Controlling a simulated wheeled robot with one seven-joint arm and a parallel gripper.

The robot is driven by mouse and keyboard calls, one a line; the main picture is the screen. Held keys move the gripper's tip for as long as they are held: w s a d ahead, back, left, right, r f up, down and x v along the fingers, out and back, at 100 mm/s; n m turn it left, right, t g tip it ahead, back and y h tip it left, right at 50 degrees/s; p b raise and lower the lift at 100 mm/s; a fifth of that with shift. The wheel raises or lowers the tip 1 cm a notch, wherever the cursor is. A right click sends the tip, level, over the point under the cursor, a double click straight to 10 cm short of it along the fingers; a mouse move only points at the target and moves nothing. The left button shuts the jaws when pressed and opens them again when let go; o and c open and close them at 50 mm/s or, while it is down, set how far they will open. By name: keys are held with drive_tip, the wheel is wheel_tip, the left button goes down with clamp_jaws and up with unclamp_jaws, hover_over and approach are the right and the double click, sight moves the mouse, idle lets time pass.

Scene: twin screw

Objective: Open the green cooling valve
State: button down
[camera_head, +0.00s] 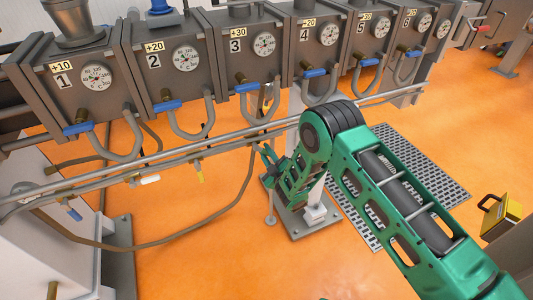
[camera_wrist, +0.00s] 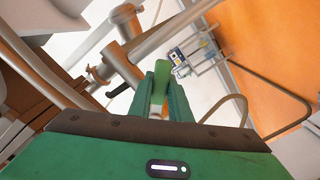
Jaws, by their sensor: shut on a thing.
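The green cooling valve's handle (camera_wrist: 159,84) shows in the wrist view as a light green piece between my fingers. My gripper (camera_wrist: 160,75) is shut on it, with one dark green finger on each side. Pipes and a fitting lie just beyond the fingertips, at upper left. In the head view my gripper (camera_head: 266,153) is at the lower pipe rail, below the third numbered block. The valve handle cannot be told apart from my green fingers there. How far the handle is turned is not clear.
Blue-handled valves (camera_head: 163,106) and hoses hang under the numbered blocks above. A white handle (camera_head: 148,179) and a yellow handle (camera_head: 200,176) sit along the lower pipe to the left. A yellow box (camera_head: 503,219) stands at right. The orange floor below is mostly open.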

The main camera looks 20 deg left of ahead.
drive_tip(key=shift+r, duration=0.1)
drive_tip(key=c, duration=1.6)
unclamp_jaws()
drive_tip(key=shift+c, duration=0.2)
